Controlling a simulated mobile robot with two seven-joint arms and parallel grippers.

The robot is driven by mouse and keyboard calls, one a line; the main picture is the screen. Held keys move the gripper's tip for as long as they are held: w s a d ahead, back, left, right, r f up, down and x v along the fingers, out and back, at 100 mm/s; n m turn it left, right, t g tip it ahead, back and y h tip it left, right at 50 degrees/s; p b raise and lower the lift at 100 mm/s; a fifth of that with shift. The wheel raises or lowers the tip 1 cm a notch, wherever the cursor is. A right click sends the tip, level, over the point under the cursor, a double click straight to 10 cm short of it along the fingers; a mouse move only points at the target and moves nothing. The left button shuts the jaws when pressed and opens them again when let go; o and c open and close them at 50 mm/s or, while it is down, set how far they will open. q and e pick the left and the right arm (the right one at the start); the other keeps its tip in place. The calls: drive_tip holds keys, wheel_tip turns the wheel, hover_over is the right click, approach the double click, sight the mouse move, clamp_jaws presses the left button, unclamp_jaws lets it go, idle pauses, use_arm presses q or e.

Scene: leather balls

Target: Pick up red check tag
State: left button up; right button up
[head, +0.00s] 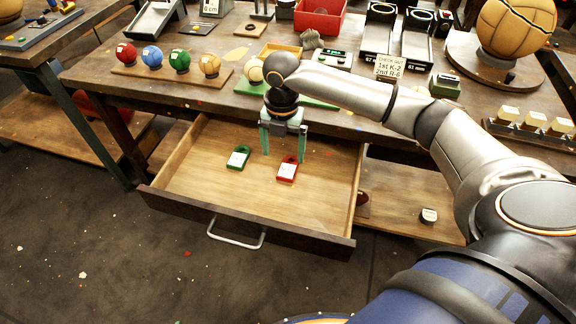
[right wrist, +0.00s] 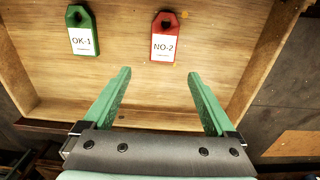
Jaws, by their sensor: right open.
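The red check tag (head: 287,170) lies flat in the open drawer (head: 200,200), with a white label. In the right wrist view the red tag (right wrist: 164,37) reads "NO-2" and lies beyond the fingertips, apart from them. A green tag (head: 238,158) lies to its left in the drawer; in the right wrist view this green tag (right wrist: 82,31) reads "OK-1". My right gripper (head: 284,157) points down over the drawer near the red tag. Its green fingers (right wrist: 160,84) are spread with nothing between them. My left gripper is out of view.
The workbench (head: 110,80) stands behind the drawer, with red, blue, green and tan balls in a row at its left. Another bench (head: 40,50) is at the far left.

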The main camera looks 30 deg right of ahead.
sight(285, 175)
drive_tip(key=f, duration=0.4)
drive_tip(key=f+b, duration=0.1)
drive_tip(key=f, duration=0.3)
drive_tip(key=shift+s+d+f, duration=0.1)
drive_tip(key=shift+s+d, duration=0.05)
drive_tip(key=shift+s, duration=0.05)
drive_tip(key=c, duration=1.4)
